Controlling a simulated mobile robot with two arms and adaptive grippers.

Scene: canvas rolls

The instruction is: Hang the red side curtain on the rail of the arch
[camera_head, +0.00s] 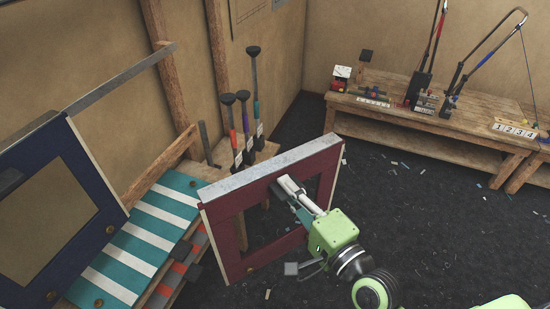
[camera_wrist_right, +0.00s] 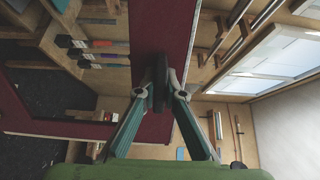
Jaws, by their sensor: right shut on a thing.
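The red side curtain (camera_head: 221,215) is a stiff dark red frame with an open middle and a grey top edge. My right gripper (camera_head: 297,193) is shut on its upper part and holds it roughly upright in mid-air. In the right wrist view my right gripper (camera_wrist_right: 160,82) pinches a dark tab on the red curtain (camera_wrist_right: 155,30). A grey bar (camera_head: 120,77), which looks like the rail, runs at the upper left, apart from the curtain. A navy frame (camera_head: 85,160) stands below its near end. My left gripper is not in view.
A teal-and-white striped panel (camera_head: 137,240) lies on a wooden bench between the navy frame and the curtain. Upright black-headed tools (camera_head: 254,85) stand behind the curtain near wooden posts. A wooden table (camera_head: 400,118) with devices is at the back right. Small scraps litter the dark floor.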

